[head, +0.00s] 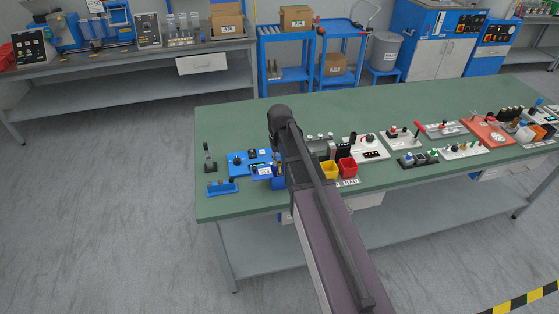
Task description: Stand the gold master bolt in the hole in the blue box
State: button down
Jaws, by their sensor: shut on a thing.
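A blue box-like unit (238,160) with a dark knob on top lies on the green bench, just left of my arm's end. Its right part is hidden behind my arm, and I cannot make out the hole. I cannot tell the gold master bolt apart in this view. My arm reaches over the bench from below, and my gripper is hidden behind its own links.
A small dark lever stand (210,160) is left of the blue unit. Yellow (328,170) and red (347,167) bins stand right of my arm. More panels and fixtures fill the right of the green bench (230,125). Its far left is clear.

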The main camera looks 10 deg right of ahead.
jog(key=shift+f+b, duration=1.35)
jog(key=shift+f, duration=0.05)
dwell(0.5)
jog(key=shift+c, duration=2.1)
grip_release()
jog(key=o, duration=0.4)
jog(key=shift+r+p, duration=4)
jog(key=shift+p, duration=0.05)
